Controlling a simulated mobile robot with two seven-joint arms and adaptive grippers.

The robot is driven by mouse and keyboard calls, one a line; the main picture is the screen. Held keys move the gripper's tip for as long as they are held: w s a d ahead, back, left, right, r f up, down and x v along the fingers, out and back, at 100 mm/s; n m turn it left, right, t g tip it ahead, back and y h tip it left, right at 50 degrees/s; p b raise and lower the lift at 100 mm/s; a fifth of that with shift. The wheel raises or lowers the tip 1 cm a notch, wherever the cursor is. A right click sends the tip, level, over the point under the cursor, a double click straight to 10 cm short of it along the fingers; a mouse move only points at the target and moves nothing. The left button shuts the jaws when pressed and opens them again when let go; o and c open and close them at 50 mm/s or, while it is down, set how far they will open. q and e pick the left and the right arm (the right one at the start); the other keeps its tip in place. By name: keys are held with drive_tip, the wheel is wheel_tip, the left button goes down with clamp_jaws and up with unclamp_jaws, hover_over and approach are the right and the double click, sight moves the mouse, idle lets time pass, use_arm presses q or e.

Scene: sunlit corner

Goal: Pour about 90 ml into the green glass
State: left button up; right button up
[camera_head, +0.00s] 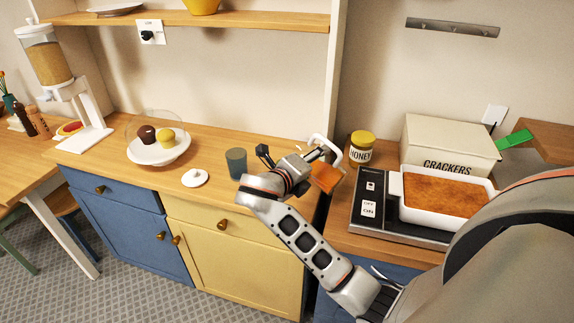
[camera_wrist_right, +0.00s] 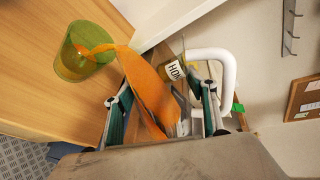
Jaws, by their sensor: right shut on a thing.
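My right gripper (camera_head: 312,158) is shut on a jug with a white handle (camera_head: 321,138) and orange liquid inside (camera_head: 326,179). In the right wrist view the gripper (camera_wrist_right: 165,104) holds the jug (camera_wrist_right: 222,62) tilted, and its orange content leans to the left. An orange stream runs from it into the green glass (camera_wrist_right: 70,68). The glass stands on the wooden counter; its fill level is hard to read. In the head view I cannot make out the green glass; my arm seems to cover it. My left gripper is out of view.
A grey-blue glass (camera_head: 236,163), a white lid (camera_head: 195,177) and a plate with two muffins (camera_head: 160,152) stand left. To the right are a honey jar (camera_head: 361,148), a crackers box (camera_head: 450,143) and a baking dish (camera_head: 409,212) on a hotplate (camera_head: 369,208). A divider (camera_head: 335,75) rises behind.

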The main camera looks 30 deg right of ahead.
drive_tip(key=shift+s+f+m, duration=0.15)
drive_tip(key=shift+f+m, duration=0.15)
drive_tip(key=shift+f, duration=0.15)
drive_tip(key=shift+s+r+m+t, duration=0.1)
drive_tip(key=shift+r+m+t, duration=0.05)
drive_tip(key=shift+m+t, duration=0.6)
drive_tip(key=shift+s+d+r+m+t, duration=0.15)
drive_tip(key=shift+r+m+t, duration=0.3)
drive_tip(key=shift+m, duration=0.5)
drive_tip(key=shift+m+t, duration=0.3)
drive_tip(key=shift+s+m, duration=0.25)
drive_tip(key=shift+m, duration=0.05)
drive_tip(key=shift+d, duration=0.1)
